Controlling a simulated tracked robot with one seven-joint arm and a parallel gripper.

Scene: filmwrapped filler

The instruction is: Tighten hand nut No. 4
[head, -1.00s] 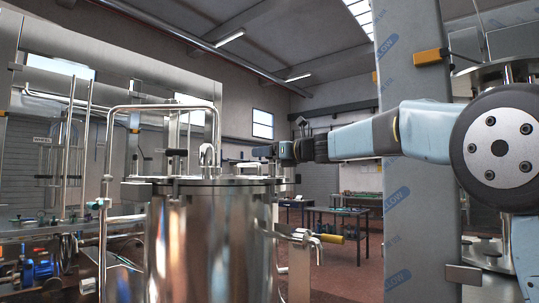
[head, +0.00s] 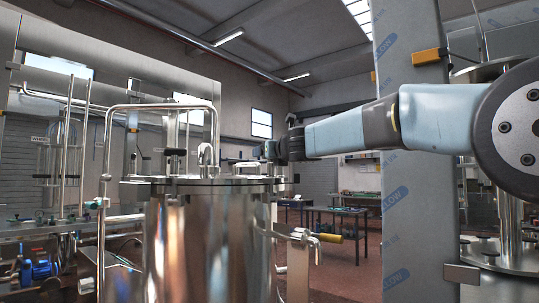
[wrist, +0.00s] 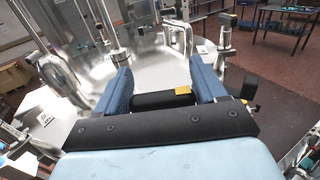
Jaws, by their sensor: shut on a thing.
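My gripper (wrist: 164,88) has its two blue fingers on either side of a black hand nut handle (wrist: 155,101) with a small yellow patch. It is shut on this handle. Which number the nut bears cannot be read. In the head view my gripper (head: 264,151) is at the right rim of the steel vessel's lid (head: 195,181), and the nut is hidden there. Another black-handled nut (head: 175,152) stands upright on the lid. In the wrist view, more black-topped nuts stand at the rim, one beyond the right finger (wrist: 228,20) and one to the right (wrist: 250,87).
A bent steel pipe (head: 160,107) arches over the vessel's left side. A film-wrapped column (head: 408,150) stands right of the vessel, behind my arm. Work tables (head: 335,211) stand farther back. Open reddish floor (head: 345,275) lies between the vessel and the column.

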